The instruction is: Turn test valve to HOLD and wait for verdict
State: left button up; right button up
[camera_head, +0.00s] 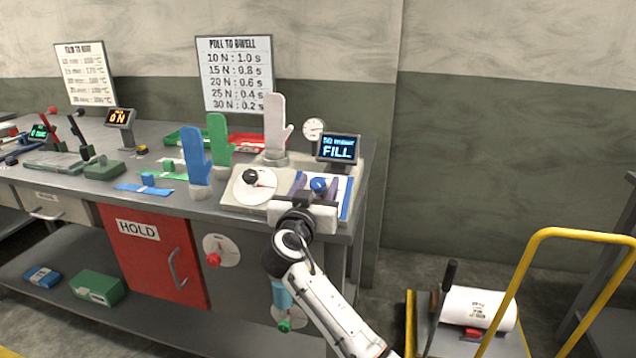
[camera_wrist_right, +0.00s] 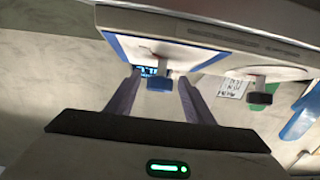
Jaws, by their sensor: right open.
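The valve panel (camera_head: 240,194) stands at the right end of the bench, with a blue-handled valve (camera_head: 318,184) on its right part. My right gripper (camera_head: 318,191) reaches over it from the front. In the right wrist view the open gripper (camera_wrist_right: 160,90) has one finger on each side of the blue handle (camera_wrist_right: 160,83), with gaps showing. The display (camera_head: 337,148) behind the valve reads FILL; its small top line is hard to read. A white glove form (camera_head: 275,122) stands upright behind the panel. My left gripper is out of view.
A black knob on a round dial (camera_head: 250,176) lies left of the valve. Blue (camera_head: 196,157) and green (camera_head: 219,140) glove forms stand further left. A gauge (camera_head: 313,129) is beside the display. Below are a red HOLD door (camera_head: 150,262) and a yellow-railed cart (camera_head: 540,240).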

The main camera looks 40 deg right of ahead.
jog(key=shift+w+d, duration=0.15)
jog(key=shift+c, duration=0.5)
jog(key=c, duration=1)
jog(key=shift+o, duration=0.3)
jog(key=shift+n, duration=0.3)
